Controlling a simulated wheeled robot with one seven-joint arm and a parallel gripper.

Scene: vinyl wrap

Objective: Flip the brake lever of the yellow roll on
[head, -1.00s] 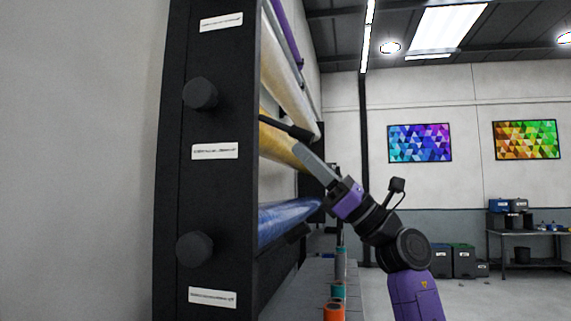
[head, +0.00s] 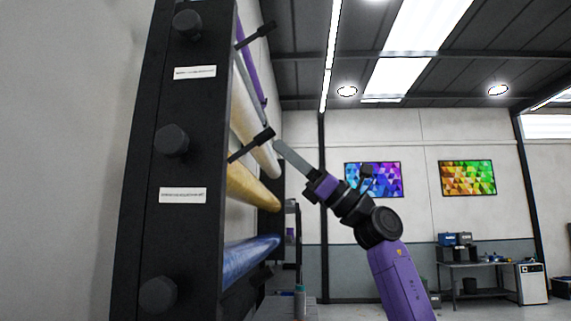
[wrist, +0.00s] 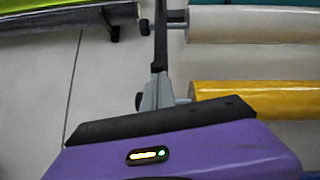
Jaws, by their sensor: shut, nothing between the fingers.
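The yellow roll (head: 252,188) lies in the black rack in the head view, between a pale roll above and a blue roll below. Its black brake lever (head: 249,146) sticks out from the rack's front post and slants up to the right, ending in a dark knob. My gripper (head: 280,147) is shut and empty; its grey fingertips are right beside that knob, and I cannot tell if they touch. In the wrist view the yellow roll (wrist: 250,97) is right of my shut grey gripper fingers (wrist: 157,80).
The blue roll (head: 250,260) and pale roll (head: 248,125) sit close by in the rack. Another black lever (head: 256,35) slants up higher on the post. Dark round knobs (head: 171,139) line the rack's side.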

